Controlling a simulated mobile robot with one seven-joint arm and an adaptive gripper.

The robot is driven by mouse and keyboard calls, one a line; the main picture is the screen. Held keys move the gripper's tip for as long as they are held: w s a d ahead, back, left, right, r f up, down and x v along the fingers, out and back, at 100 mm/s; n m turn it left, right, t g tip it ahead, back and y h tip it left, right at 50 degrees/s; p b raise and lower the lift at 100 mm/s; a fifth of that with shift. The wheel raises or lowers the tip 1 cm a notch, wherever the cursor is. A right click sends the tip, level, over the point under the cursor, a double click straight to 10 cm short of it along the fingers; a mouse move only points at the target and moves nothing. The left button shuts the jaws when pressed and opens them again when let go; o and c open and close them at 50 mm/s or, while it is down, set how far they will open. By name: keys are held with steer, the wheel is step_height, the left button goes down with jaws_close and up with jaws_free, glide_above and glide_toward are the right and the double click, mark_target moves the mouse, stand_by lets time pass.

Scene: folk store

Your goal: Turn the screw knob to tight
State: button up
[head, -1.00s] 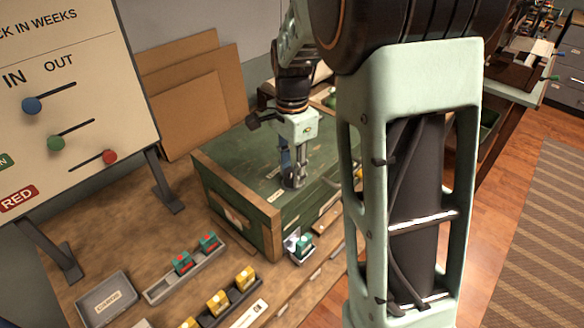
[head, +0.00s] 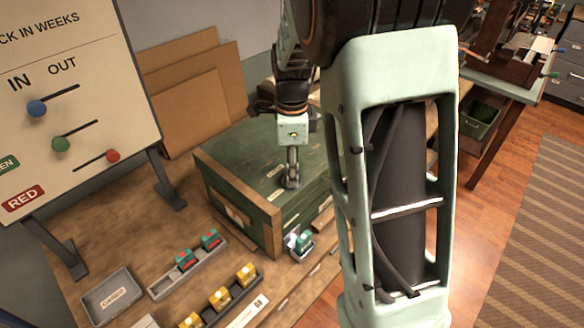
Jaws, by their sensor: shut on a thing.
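My gripper (head: 292,182) points straight down onto the top of a green wooden box (head: 235,163) with brown edges. Its fingers are shut on the screw knob, which is small and mostly hidden between them. I cannot make out the knob's turn position. Small pale labels (head: 273,195) lie on the box top beside the gripper, too small to read surely.
A board (head: 80,75) with blue, green and red sliders stands at left. Grey trays (head: 188,270) with red-topped and yellow (head: 247,274) blocks and a grey bin (head: 112,296) sit in front. Cardboard sheets (head: 190,110) lean behind. A small teal item (head: 303,241) is at the box's front.

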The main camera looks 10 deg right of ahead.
stand_by(0.4)
steer(key=o, duration=1.2)
steer(key=shift+c, duration=0.2)
step_height(320, 180, up, 12)
